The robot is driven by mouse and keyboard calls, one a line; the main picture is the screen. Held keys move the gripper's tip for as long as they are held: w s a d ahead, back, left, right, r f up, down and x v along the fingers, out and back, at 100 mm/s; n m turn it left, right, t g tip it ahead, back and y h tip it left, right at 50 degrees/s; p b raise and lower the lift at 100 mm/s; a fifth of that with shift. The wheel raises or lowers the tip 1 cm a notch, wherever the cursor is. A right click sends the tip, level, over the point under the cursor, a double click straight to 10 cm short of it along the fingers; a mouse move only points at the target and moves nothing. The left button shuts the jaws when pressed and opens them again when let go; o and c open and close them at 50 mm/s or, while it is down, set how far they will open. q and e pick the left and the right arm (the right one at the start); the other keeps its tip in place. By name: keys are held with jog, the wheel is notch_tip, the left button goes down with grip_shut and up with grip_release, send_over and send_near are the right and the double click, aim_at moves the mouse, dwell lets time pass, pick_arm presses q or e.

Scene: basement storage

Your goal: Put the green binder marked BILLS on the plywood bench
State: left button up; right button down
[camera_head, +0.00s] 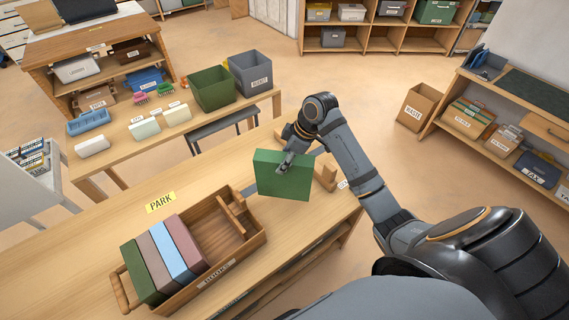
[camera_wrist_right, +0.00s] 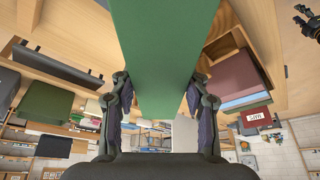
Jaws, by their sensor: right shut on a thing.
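A green binder (camera_head: 284,180) is held upright by my right gripper (camera_head: 290,160), whose fingers are shut on its upper edge. It is over the far right part of the light wood bench (camera_head: 100,240) with the PARK label; I cannot tell whether it touches the top. In the right wrist view the binder (camera_wrist_right: 165,60) fills the gap between both fingers. No BILLS marking is readable on it. Another green binder (camera_head: 143,272) stands in the wooden crate. A small dark shape at the right wrist view's top right may be my left gripper (camera_wrist_right: 307,20).
The wooden crate (camera_head: 222,268) holds several binders at its left and a divider at its right. Small wood blocks (camera_head: 326,174) sit right of the held binder. A farther bench carries a green bin (camera_head: 212,90) and a grey bin (camera_head: 250,75).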

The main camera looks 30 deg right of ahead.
jog(key=w+d+f+p, duration=0.2)
jog(key=w+f, duration=0.1)
jog(key=f, duration=0.5)
jog(key=shift+w+f, duration=0.25)
jog(key=shift+w, duration=0.05)
jog(key=shift+d, duration=0.1)
jog(key=shift+f, duration=0.15)
jog(key=c, duration=0.7)
grip_release()
jog(key=shift+o, duration=0.2)
